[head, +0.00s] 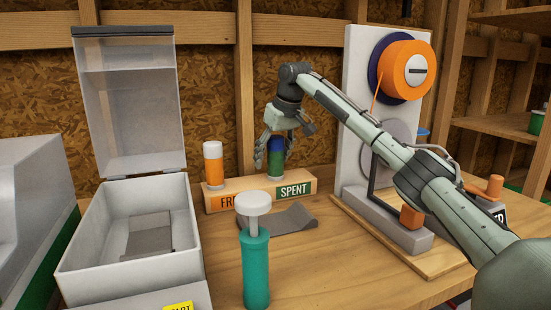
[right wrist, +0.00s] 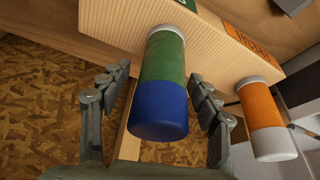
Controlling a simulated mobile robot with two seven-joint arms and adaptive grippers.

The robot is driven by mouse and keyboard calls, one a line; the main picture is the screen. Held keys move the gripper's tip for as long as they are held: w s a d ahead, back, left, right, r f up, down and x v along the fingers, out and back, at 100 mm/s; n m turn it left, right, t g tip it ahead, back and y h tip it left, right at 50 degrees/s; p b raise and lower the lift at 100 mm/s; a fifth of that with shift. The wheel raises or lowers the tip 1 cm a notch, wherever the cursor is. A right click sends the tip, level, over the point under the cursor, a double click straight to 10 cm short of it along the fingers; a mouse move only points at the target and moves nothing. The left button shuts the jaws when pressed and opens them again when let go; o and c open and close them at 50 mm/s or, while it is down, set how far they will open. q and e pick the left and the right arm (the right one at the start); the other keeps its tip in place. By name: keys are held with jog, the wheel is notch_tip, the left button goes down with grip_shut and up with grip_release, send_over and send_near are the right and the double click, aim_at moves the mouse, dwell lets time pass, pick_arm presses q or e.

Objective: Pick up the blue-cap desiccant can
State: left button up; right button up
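The blue-cap desiccant can (head: 276,163) has a green body and stands upright in the wooden block, above the "SPENT" label. My right gripper (head: 274,152) has come down over it from above. In the right wrist view the can (right wrist: 162,85) lies between the open fingers (right wrist: 158,76), with a gap on the left side and the right finger very close to it. I cannot tell whether that finger touches. My left gripper is not in view.
An orange can with a white cap (head: 213,163) stands in the block's (head: 225,187) left end. A teal pump bottle (head: 256,265) stands in front. An open-lidded grey bin (head: 80,285) is at left, a spool stand (head: 356,110) at right. A grey folded piece (head: 292,219) lies before the block.

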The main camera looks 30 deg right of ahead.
jog(key=c, duration=1.2)
jog(key=shift+c, duration=0.6)
jog(key=shift+r, duration=0.15)
